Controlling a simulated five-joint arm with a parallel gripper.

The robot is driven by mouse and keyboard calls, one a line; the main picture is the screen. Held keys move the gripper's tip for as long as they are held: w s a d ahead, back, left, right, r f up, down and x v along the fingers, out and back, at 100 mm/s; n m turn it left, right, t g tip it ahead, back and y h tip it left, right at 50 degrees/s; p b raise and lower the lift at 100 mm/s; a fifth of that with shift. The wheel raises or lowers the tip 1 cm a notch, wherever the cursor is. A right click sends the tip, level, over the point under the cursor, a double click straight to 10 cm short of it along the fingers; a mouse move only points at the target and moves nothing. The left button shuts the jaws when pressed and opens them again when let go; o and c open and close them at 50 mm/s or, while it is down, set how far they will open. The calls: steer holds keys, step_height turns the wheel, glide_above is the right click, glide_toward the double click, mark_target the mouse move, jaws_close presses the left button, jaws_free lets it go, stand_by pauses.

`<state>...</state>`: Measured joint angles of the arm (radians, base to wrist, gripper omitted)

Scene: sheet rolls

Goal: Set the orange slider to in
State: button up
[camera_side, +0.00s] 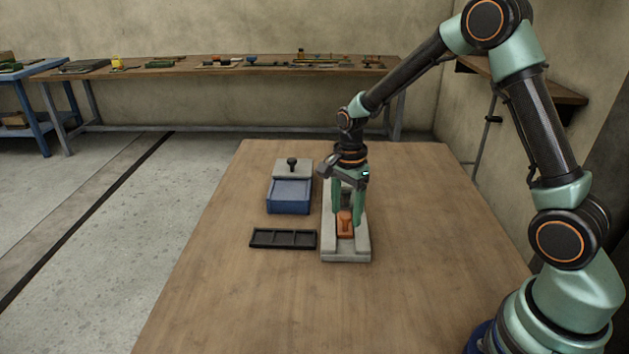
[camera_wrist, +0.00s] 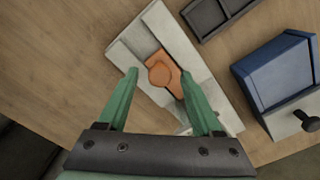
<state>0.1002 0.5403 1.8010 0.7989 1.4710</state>
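The orange slider (camera_side: 345,224) sits in the channel of a pale grey track block (camera_side: 346,254) on the table. In the side view it lies toward the near end of the track. It also shows in the wrist view as an orange plate with a round knob (camera_wrist: 163,72), between and beyond my fingertips. My gripper (camera_side: 347,218) points down over the track with its green fingers apart. In the wrist view my gripper (camera_wrist: 158,85) is open and empty. Whether the fingertips are level with the knob, I cannot tell.
A blue box (camera_side: 289,196) with a grey top and black knob (camera_side: 292,163) stands left of the track. A black divided tray (camera_side: 283,239) lies at its near left. The table (camera_side: 250,310) is clear in front and to the right. A workbench stands behind.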

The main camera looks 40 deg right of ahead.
steer(key=shift+r, duration=0.1)
step_height(320, 180, up, 12)
stand_by(0.5)
steer(key=s+f+n+t, duration=0.2)
steer(key=s+n+t, duration=0.25)
steer(key=n, duration=1.35)
steer(key=x, duration=1)
steer(key=shift+s+f, duration=0.1)
steer(key=shift+f, duration=0.35)
